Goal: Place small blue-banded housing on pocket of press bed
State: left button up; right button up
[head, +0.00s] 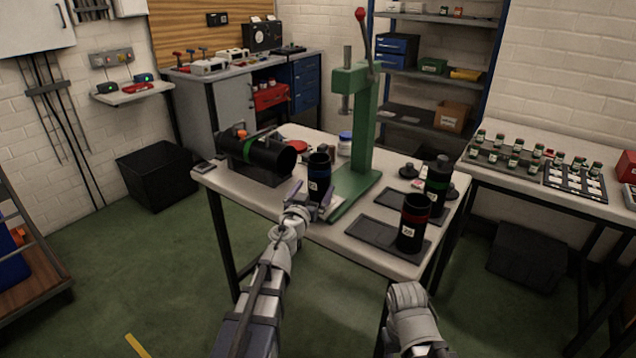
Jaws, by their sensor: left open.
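The small blue-banded housing (319,172), a dark upright cylinder with a white label, stands at the front left of the green press (361,130). The press bed (356,186) is a green plate on the white table. My left gripper (311,198) is open, with its fingers low at the near side of the housing. The fingers hide the housing's foot, so I cannot tell whether it sits in the pocket or beside it. The pocket is not visible. Part of my right arm shows at the bottom, but its fingers are not visible.
A large green-banded cylinder (257,153) lies on a cradle at the left. A red-banded housing (413,222) and a green-banded one (437,185) stand on dark trays at the right. The press lever (363,35) rises high. Small dark parts lie behind the trays.

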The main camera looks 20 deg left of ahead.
pick_arm(q)
jog(key=s, duration=0.7)
jog(key=shift+a, duration=0.15)
